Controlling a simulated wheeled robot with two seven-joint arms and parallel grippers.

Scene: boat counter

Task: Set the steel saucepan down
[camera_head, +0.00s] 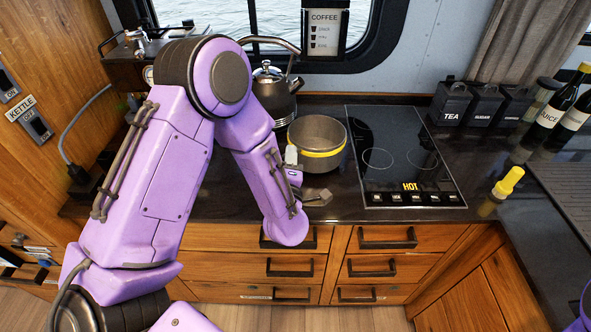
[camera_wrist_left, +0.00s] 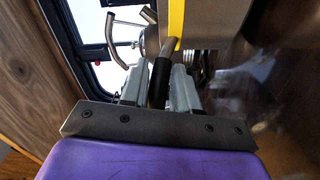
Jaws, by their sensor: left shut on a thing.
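The steel saucepan (camera_head: 317,134), with a yellow band round its side, is at the left edge of the black hob (camera_head: 385,150) in the head view. My left gripper (camera_head: 292,160) is at its near left side, partly hidden by my own arm. In the left wrist view the two fingers (camera_wrist_left: 159,88) are shut on the pan's dark handle (camera_wrist_left: 160,78), and the pan's yellow band and grey wall (camera_wrist_left: 217,22) show beyond. The pan looks upright. I cannot tell whether its base touches the counter. My right gripper is out of view.
A dark kettle (camera_head: 275,90) stands close behind and left of the pan. The hob has a lit "HOT" sign (camera_head: 411,186). Black canisters (camera_head: 452,103), bottles (camera_head: 556,105) and a yellow-capped bottle (camera_head: 507,183) stand to the right. Bare counter (camera_head: 235,205) lies in front left.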

